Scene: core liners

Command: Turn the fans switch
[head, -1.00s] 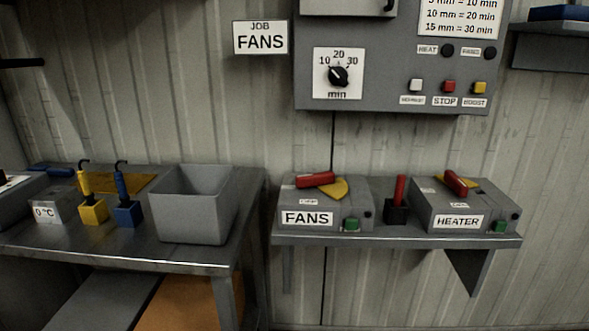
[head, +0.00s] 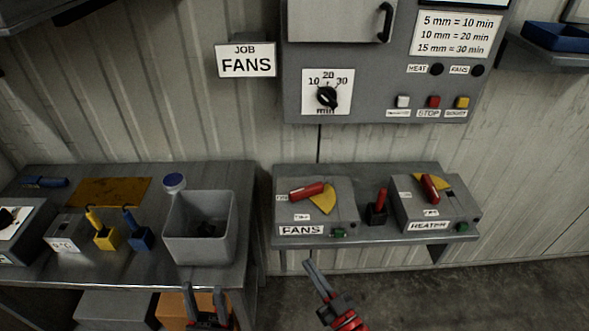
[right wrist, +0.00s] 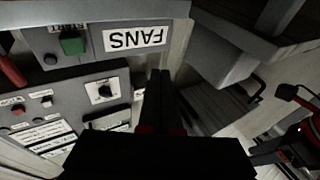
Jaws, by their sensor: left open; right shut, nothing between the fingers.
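The FANS box (head: 345,218) stands at the left end of the wall shelf. Its red lever (head: 307,192) lies across the top over a yellow plate (head: 322,203), its grip toward the left. A small green button (head: 340,232) is on its front. The FANS label (right wrist: 135,38) and green button (right wrist: 72,43) show upside down in the right wrist view; the lever is not identifiable there. My right gripper (head: 309,264) is shut and empty, below and in front of the FANS box, apart from it. My left gripper (head: 205,290) is open and empty, in front of the bench.
A HEATER box (head: 438,210) with a red lever and a small red-handled block (head: 377,208) share the shelf (head: 400,238). A control panel (head: 375,80) hangs above; a JOB FANS sign (head: 246,60) is beside it. A grey bin (head: 200,250) stands on the left bench.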

